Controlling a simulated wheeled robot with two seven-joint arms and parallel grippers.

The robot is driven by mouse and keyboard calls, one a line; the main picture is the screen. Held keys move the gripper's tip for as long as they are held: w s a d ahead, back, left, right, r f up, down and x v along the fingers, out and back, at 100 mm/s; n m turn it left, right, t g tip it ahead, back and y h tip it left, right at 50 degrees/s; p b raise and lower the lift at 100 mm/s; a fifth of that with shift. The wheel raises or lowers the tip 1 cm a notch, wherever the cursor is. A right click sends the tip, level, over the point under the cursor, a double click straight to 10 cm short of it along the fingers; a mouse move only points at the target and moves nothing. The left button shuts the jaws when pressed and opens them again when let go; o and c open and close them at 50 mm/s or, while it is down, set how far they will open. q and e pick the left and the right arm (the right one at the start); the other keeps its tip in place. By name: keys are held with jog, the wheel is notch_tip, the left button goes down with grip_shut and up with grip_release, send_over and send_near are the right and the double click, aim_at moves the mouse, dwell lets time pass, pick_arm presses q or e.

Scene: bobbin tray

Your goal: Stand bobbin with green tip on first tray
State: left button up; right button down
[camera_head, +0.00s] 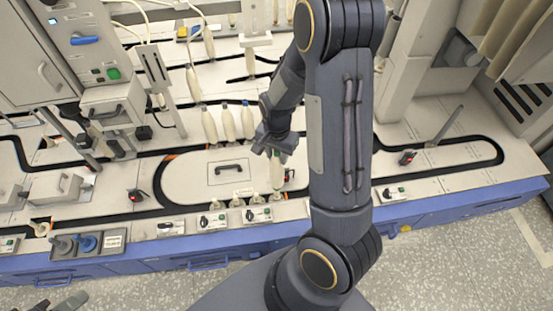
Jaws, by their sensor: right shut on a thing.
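My right gripper (273,151) is shut on a pale bobbin (277,174) with a green tip, over the near side of the conveyor loop. The bobbin is roughly upright, with its top partly hidden by the fingers. Its lower end is close to a small peg tray (278,196) in the near lane; I cannot tell whether they touch. More peg trays stand to its left, one in the middle (256,200) and one further left (237,202). Which is the first tray is not clear from the picture. My left gripper is not in view.
Several pale bobbins, such as one with a blue tip (247,120), hang or stand behind the loop. A black handle (229,169) lies on the panel left of the held bobbin. Small switch boxes (212,221) line the front edge. My right arm hides the middle right.

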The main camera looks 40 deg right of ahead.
aim_at(277, 167)
jog(key=shift+f+b, duration=2.4)
jog(key=shift+f, duration=0.4)
jog(key=shift+f, duration=0.55)
jog(key=c, duration=1.3)
grip_release()
jog(key=shift+o, duration=0.2)
jog(key=shift+r, duration=0.1)
notch_tip(277, 167, up, 11)
jog(key=p, duration=0.9)
jog(key=shift+p, duration=0.35)
